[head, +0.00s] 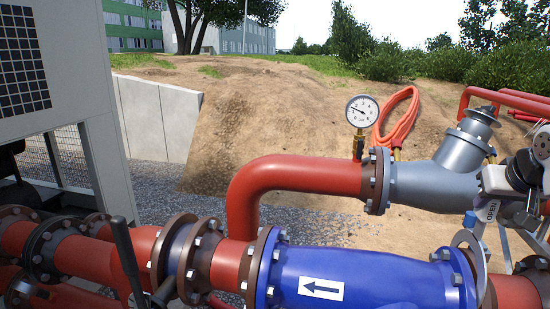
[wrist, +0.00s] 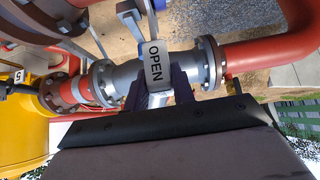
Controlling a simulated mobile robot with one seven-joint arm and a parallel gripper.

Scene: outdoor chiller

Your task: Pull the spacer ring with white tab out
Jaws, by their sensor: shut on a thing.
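The spacer ring (head: 468,238) is a thin light-grey ring, standing upright at the right flange of the blue pipe body (head: 375,278) in the head view. I cannot tell how much of it sits in the flange gap. Its white tab (head: 487,210) reads "OPEN" and points up. In the wrist view the tab (wrist: 154,62) lies at the centre, in front of a grey pipe piece. My gripper (head: 490,185) is at the right edge of the head view, at the top of the tab. In the wrist view my gripper (wrist: 158,92) has its dark fingers closed about the tab's end.
A grey angled fitting (head: 430,182) and a red elbow pipe (head: 285,175) run behind the ring. A pressure gauge (head: 362,111) and a coiled orange hose (head: 400,115) stand above them. Flange bolts lie close around the ring. Open air is above the pipes.

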